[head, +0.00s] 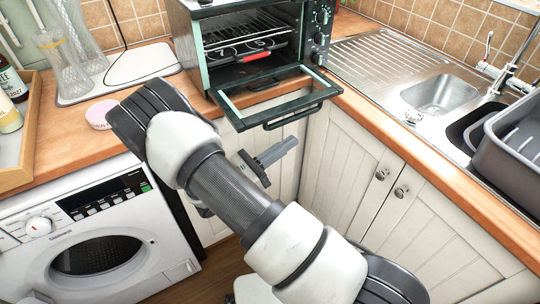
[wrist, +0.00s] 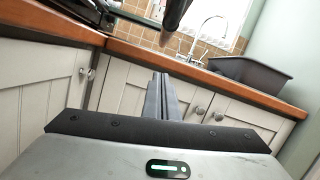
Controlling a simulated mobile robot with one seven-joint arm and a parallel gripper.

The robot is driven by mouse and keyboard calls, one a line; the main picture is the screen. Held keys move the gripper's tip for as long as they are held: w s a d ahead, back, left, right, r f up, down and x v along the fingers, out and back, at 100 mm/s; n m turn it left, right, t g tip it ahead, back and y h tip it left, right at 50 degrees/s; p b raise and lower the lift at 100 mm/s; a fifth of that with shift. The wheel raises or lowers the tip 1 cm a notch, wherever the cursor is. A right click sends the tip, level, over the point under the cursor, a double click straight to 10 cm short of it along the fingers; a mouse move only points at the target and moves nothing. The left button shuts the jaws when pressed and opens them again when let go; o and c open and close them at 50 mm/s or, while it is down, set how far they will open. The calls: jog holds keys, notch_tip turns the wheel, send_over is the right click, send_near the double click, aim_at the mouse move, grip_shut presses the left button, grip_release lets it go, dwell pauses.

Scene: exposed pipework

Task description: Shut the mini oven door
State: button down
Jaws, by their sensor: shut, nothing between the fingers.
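The mini oven (head: 249,38) stands on the counter at the top middle of the head view. Its door (head: 228,107) is hinged at the bottom and hangs open, roughly level, reaching out past the counter edge. A dark bar handle (head: 295,116) runs along the door's outer edge. My gripper (head: 292,145) is below and in front of the door, apart from it, with its fingers pointing right. The fingers are shut and empty, and also show in the wrist view (wrist: 161,98). A dark bar at the top of the wrist view may be part of the door; I cannot tell.
White cabinets (head: 350,170) with round knobs stand below the counter. A washing machine (head: 90,235) is at the left. The sink (head: 440,93) and a grey dish tub (head: 512,150) are at the right. Glass vases (head: 63,65) stand at the back left.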

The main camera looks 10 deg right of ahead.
jog(key=shift+w+d+r, duration=0.1)
jog(key=shift+w+r, duration=0.05)
jog(key=shift+r, duration=0.55)
jog(key=shift+w+d+r, duration=0.1)
jog(key=shift+w+r, duration=0.1)
jog(key=shift+r, duration=0.5)
jog(key=shift+w+d+r, duration=0.1)
jog(key=shift+w+r, duration=0.05)
jog(key=shift+r, duration=0.55)
jog(key=shift+r, duration=0.1)
